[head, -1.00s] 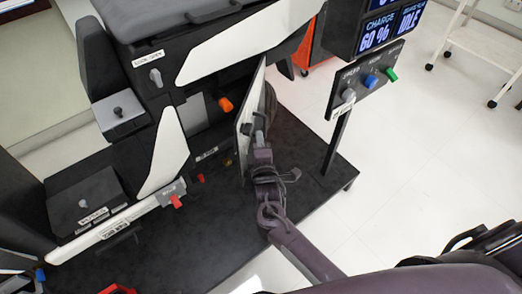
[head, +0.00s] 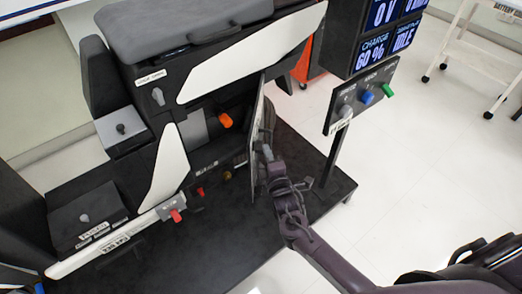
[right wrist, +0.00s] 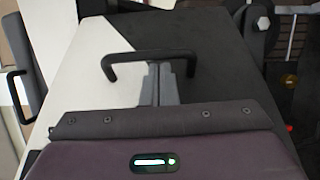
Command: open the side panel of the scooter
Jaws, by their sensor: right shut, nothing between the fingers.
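The scooter's side panel (head: 256,150) stands swung out from the body and shows nearly edge-on in the head view. Its inner bay, with an orange knob (head: 225,121), is exposed. In the right wrist view the panel (right wrist: 225,60) is a white and black face with a black bar handle (right wrist: 150,56). My right gripper (head: 267,153) is at the panel's outer face. Its fingers (right wrist: 168,70) are shut and empty, close by the handle; whether they touch it I cannot tell. My left gripper is not in view.
A control post with knobs (head: 358,98) and a charge screen (head: 375,48) stands right of the panel. The dark platform (head: 320,180) lies beneath. White floor (head: 420,170) is open to the right, with a white cart (head: 465,50) beyond.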

